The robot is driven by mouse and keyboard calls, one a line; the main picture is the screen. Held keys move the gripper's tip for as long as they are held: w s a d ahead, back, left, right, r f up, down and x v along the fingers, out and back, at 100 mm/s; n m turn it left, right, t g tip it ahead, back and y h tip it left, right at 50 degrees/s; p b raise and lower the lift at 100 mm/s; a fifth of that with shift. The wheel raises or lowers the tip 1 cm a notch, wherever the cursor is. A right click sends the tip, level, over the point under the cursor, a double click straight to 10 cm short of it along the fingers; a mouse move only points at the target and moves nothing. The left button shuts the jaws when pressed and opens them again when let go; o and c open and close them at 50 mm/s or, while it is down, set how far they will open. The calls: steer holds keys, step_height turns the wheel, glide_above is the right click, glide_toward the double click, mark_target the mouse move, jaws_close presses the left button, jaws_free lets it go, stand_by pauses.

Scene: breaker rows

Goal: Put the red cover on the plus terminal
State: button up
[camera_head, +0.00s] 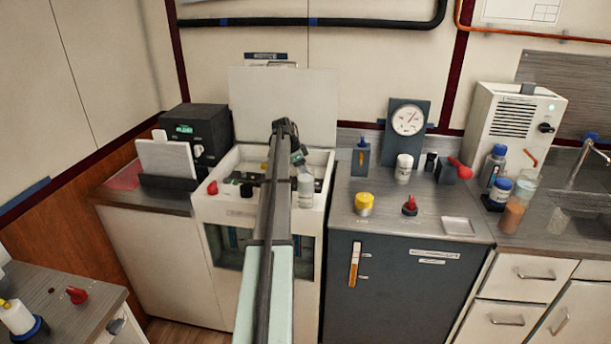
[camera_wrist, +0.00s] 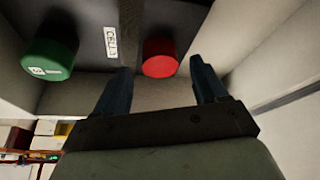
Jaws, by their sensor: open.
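In the wrist view my gripper (camera_wrist: 160,68) is open, with a dark finger on each side of a round red cap-like piece (camera_wrist: 160,57). The red piece is beyond the fingertips; I cannot tell whether they touch it. A green round piece (camera_wrist: 48,60) with a marking is to its left, and a white label (camera_wrist: 111,42) lies between them on a dark surface. I cannot tell whether the red piece is the cover or the plus terminal. In the head view my arm reaches over the white open box (camera_head: 240,212) and hides much of its inside.
The box's raised lid (camera_head: 300,100) stands behind. Light walls (camera_wrist: 285,75) are close to my gripper on the right. Other red pieces are on the grey cabinet (camera_head: 409,206) and left counter (camera_head: 76,295). A clear bottle (camera_head: 306,190) stands beside my arm.

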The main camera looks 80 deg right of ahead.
steer(key=v, duration=0.9)
steer(key=shift+w+r, duration=0.15)
steer(key=shift+r, duration=0.2)
